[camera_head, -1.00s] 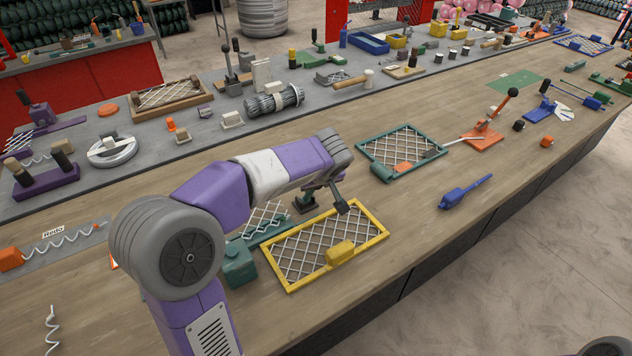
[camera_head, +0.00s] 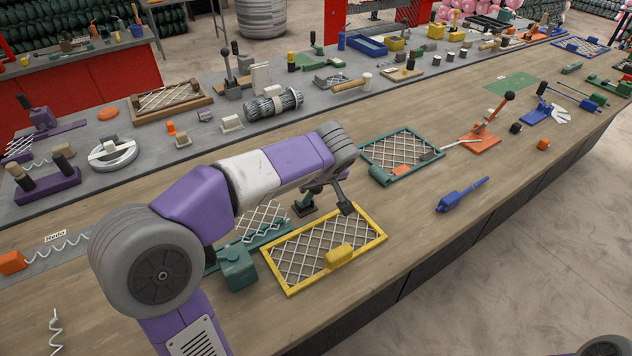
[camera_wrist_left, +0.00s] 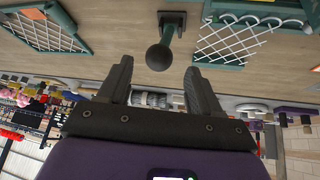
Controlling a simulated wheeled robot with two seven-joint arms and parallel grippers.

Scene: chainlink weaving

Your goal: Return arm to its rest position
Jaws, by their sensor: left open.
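My left arm reaches over the wooden bench from the left. In the head view its left gripper (camera_head: 345,207) hangs above the back edge of the yellow frame with wire mesh (camera_head: 374,239), partly hidden by the wrist. In the left wrist view the two dark fingers (camera_wrist_left: 160,82) stand apart with nothing between them. A green lever with a dark ball knob (camera_wrist_left: 159,57) lies beyond the fingertips, apart from them. My right gripper is not in view.
A green mesh frame (camera_head: 364,165) lies behind right of the gripper, and an orange lever tool (camera_head: 480,140) beyond it. A green block (camera_head: 237,270) and mesh panel (camera_head: 262,222) sit close under the forearm. A blue tool (camera_head: 460,195) lies right, with bare bench around it.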

